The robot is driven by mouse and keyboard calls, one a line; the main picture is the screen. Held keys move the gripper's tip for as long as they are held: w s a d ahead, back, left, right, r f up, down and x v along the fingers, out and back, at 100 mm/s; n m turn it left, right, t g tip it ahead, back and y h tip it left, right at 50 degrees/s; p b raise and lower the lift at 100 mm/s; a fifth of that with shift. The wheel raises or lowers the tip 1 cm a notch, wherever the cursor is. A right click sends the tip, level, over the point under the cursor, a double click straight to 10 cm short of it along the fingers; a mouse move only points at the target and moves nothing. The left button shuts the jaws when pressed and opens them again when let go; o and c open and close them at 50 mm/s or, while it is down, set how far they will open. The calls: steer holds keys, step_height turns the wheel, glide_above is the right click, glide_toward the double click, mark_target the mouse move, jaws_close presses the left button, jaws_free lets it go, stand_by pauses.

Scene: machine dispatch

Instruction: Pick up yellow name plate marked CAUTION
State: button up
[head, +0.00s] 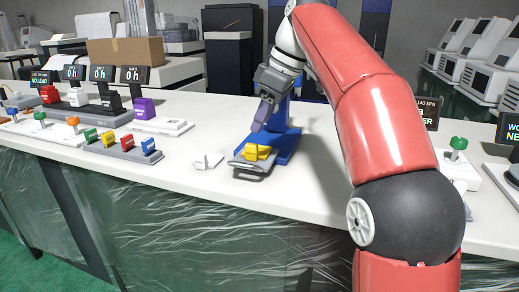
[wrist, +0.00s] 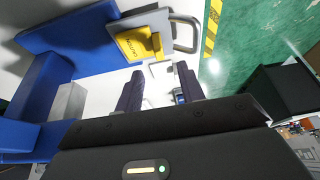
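The yellow name plate (head: 258,152) lies on a grey plate with a handle (head: 248,165), at the front of a blue stand (head: 285,146) on the white bench. In the wrist view the yellow name plate (wrist: 133,45) shows dark lettering that seems to read CAUTION. My gripper (head: 259,125) is above and slightly behind it in the head view, apart from it. In the wrist view my gripper (wrist: 158,72) has its two dark fingers spread with nothing between them. The yellow plate lies beyond the fingertips, nearer the left finger.
A small white piece (head: 207,161) lies left of the grey plate. A row of coloured blocks on a grey base (head: 118,148) stands further left, with a purple block (head: 144,108) behind. A green-knobbed device (head: 458,144) stands right. The bench's front edge is close to the grey plate.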

mark_target(252, 144)
steer(key=b+x, duration=0.1)
steer(key=x, duration=0.5)
steer(key=shift+d+f+b, duration=0.15)
steer(key=shift+f+b, duration=0.05)
steer(key=shift+b, duration=0.15)
jaws_close()
